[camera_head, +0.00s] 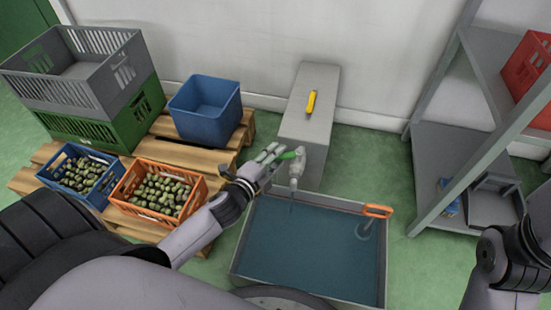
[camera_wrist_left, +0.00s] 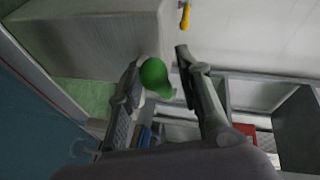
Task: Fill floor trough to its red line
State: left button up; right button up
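The floor trough (camera_head: 236,262) is a grey metal basin holding dark blue water. My left gripper (camera_head: 274,157) is at the lever. In the left wrist view the rounded green lever end (camera_wrist_left: 155,76) sits between its parted fingers, nearer the left one. My right gripper is not in view; only part of that arm shows.
An orange-handled tool (camera_head: 378,211) stands in the trough's right side. A grey block (camera_head: 310,125) with a yellow handle (camera_head: 311,103) is behind the tap. Left is a pallet (camera_head: 190,154) with crates of olives (camera_head: 160,192). A grey shelf (camera_head: 452,165) stands right.

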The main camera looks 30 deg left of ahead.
pick_arm(q)
grip_shut()
dwell(0.4)
dwell(0.4)
